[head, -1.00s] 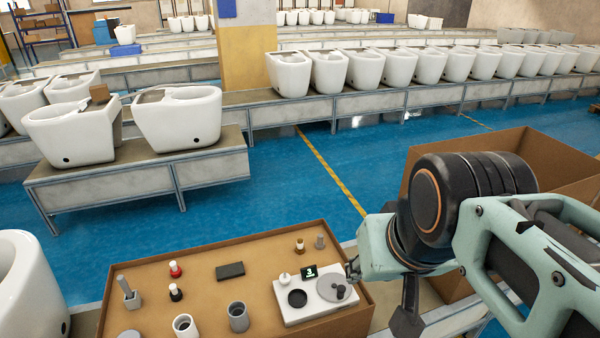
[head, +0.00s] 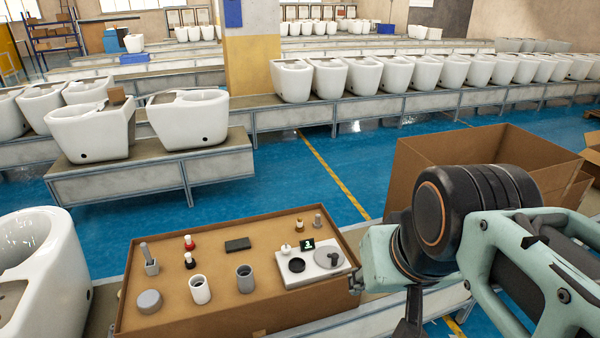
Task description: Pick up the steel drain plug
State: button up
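A small grey metallic piece (head: 318,221), which looks like the steel drain plug, stands upright in the far right corner of a shallow brown box (head: 215,318). A similar brass-coloured piece (head: 299,225) stands just left of it. My gripper (head: 356,281) is at the box's right edge, nearer to me than the grey piece and apart from it. My wrist and arm hide most of the gripper, so its opening does not show.
The box also holds a white device (head: 312,272) with dark and grey discs, a black block (head: 237,244), two cups, red and black small pieces, and a grey disc (head: 149,301). A large open carton (head: 440,150) stands behind my arm. A white toilet (head: 40,275) is at left.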

aim_at(318, 224)
jog(key=i+l, duration=0.85)
jog(key=l, duration=0.1)
